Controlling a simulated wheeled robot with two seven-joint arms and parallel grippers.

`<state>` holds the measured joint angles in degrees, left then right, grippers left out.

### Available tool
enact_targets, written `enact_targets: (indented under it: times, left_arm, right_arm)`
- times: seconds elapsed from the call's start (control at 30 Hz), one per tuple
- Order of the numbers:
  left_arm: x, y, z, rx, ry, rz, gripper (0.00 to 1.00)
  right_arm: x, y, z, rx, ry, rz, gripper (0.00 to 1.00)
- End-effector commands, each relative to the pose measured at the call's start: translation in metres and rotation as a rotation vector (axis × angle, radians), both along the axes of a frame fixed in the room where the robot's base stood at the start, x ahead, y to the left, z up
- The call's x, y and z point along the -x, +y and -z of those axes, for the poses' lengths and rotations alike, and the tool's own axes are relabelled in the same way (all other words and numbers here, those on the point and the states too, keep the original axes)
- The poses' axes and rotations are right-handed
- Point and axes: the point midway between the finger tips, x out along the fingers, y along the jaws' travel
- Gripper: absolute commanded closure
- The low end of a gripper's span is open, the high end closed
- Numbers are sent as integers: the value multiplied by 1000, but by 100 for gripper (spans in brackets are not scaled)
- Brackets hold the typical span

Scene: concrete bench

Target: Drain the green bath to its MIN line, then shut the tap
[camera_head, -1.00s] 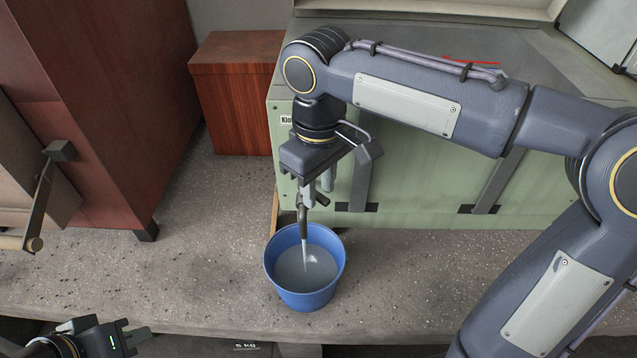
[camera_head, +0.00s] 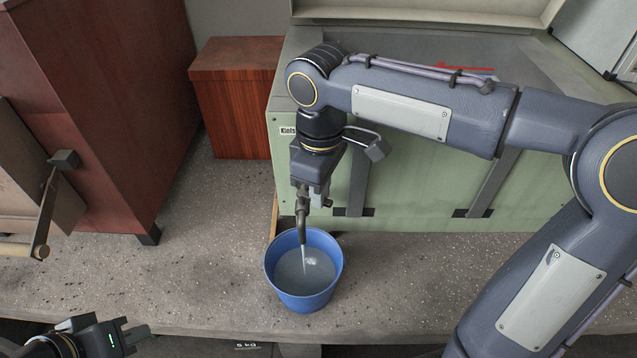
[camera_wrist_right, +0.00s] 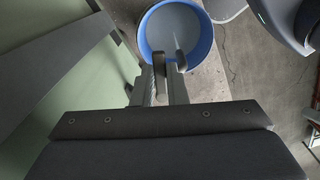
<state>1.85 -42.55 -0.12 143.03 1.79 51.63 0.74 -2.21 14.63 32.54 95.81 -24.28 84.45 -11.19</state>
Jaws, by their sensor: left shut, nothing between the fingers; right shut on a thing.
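The green bath (camera_head: 420,190) stands on the bench at the back right, and my right arm hides part of it. Its tap spout (camera_head: 302,215) points down over a blue bucket (camera_head: 305,300). A thin stream runs from the spout into grey water in the bucket. My right gripper (camera_head: 312,198) is at the tap, shut on what looks like its handle; the fingers hide the handle itself. In the right wrist view the fingers (camera_wrist_right: 162,88) are in front of the bucket (camera_wrist_right: 150,50). My left gripper (camera_head: 138,338) is shut and empty at the lower left. The MIN line cannot be made out.
A red-brown cabinet (camera_head: 110,110) stands at the left with a handled door (camera_head: 45,210) beside it. A wooden box (camera_head: 235,95) is behind. The bench (camera_head: 200,275) left of the bucket is clear, and its front edge is close to the bucket.

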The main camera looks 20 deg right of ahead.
Motion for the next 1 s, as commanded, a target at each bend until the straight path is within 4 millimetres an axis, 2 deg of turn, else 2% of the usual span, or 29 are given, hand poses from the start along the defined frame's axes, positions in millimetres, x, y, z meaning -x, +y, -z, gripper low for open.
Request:
enact_targets:
  times: [0.1,0.4,1.0]
  left_arm:
    - [0,0,-11,0,0,0,100]
    - [0,0,-23,0,0,0,100]
    - [0,0,-25,0,0,0,100]
  right_arm:
    - [-2,-2,-3,1,0,-84,100]
    - [-8,-5,-2,0,-2,-242,100]
    - [-10,-5,0,0,-2,-297,100]
